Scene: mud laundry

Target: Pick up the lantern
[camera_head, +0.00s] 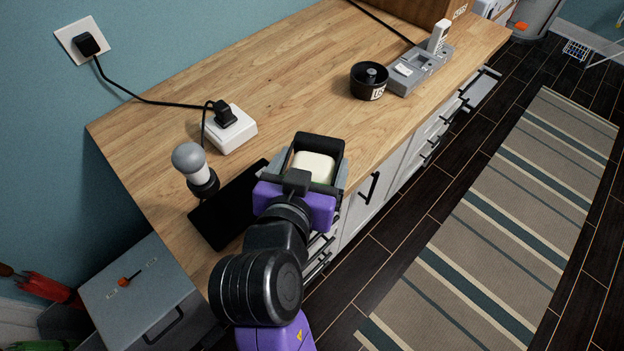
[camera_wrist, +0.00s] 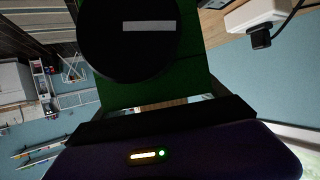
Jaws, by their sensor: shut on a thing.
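The lantern (camera_head: 314,164) shows in the head view as a black-framed body with a cream panel and a little green, near the front edge of the wooden counter. My purple and dark gripper (camera_head: 311,181) is shut on it from the near side and hides its lower part. In the wrist view the lantern's green body (camera_wrist: 195,72) fills the top middle, with a black round part bearing a pale strip. The fingertips are mostly hidden. I cannot tell how far the lantern is above the counter.
On the counter (camera_head: 285,75) are a bulb-topped grey-white item (camera_head: 193,167), a black flat panel (camera_head: 218,215), a white plug box (camera_head: 232,128), a black round tin (camera_head: 369,82) and a grey charger dock (camera_head: 420,70). A striped rug (camera_head: 500,220) lies on the right floor.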

